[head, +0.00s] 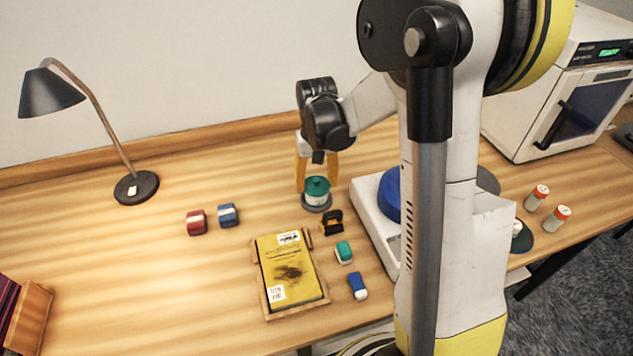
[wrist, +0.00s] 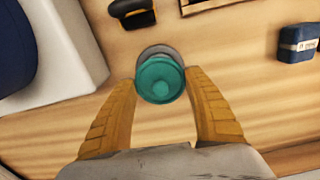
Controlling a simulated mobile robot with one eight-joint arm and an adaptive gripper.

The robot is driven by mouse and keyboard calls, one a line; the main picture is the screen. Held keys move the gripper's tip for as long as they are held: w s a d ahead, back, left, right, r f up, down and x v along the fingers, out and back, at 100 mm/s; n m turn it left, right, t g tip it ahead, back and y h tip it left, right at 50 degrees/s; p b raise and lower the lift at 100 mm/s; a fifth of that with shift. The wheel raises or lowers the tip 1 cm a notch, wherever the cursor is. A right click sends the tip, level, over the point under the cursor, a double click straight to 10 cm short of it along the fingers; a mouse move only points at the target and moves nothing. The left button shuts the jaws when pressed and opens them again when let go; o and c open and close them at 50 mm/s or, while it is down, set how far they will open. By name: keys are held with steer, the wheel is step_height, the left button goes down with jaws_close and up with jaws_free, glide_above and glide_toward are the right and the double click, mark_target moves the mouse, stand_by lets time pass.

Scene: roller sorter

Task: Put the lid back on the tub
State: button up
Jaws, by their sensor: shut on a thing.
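The teal lid (head: 317,184) is between the two yellow fingers of my gripper (head: 317,180), which is shut on it. The lid also shows in the wrist view (wrist: 160,80), between the fingertips of my gripper (wrist: 160,82). The tub (head: 317,198), with a pale band, is directly under the lid and stands on a grey round base (head: 317,208). In the wrist view the lid hides most of the tub, and the grey base (wrist: 160,50) shows behind it. I cannot tell whether the lid is seated or slightly above the rim.
A black-and-yellow object (head: 332,222) stands close in front of the tub. A white device with a blue round part (head: 389,195) is just to the right. A tray with a yellow book (head: 290,272) lies in front. Red (head: 196,222) and blue (head: 228,214) blocks are left.

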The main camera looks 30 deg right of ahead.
steer(key=o, duration=1.2)
steer(key=shift+c, duration=0.2)
steer(key=shift+r, duration=0.1)
steer(key=shift+r+p, duration=2.55)
steer(key=shift+r, duration=0.9)
jaws_close()
